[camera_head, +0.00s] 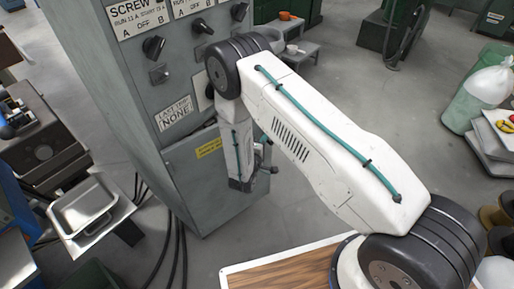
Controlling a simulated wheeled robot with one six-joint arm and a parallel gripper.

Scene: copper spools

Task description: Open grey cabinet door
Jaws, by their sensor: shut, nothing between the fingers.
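The grey cabinet (120,95) stands left of centre, with dark knobs and white labels on its upper front. Its lower grey door (195,190) carries a yellow label (208,148) near the top and looks closed. My white arm reaches across to the front of the cabinet and bends down before the door. My gripper (265,168) is small and dark at the arm's end, at the door's right side. It is shut and empty. The arm's last links hide part of the door, and I see no clear handle. I cannot tell whether the gripper touches the door.
A metal tray (84,208) on a stand and black cables (176,250) are left of the cabinet. A wooden-topped surface (285,273) is in front. Grey steps (297,50) stand behind the arm. Open grey floor (350,95) lies to the right.

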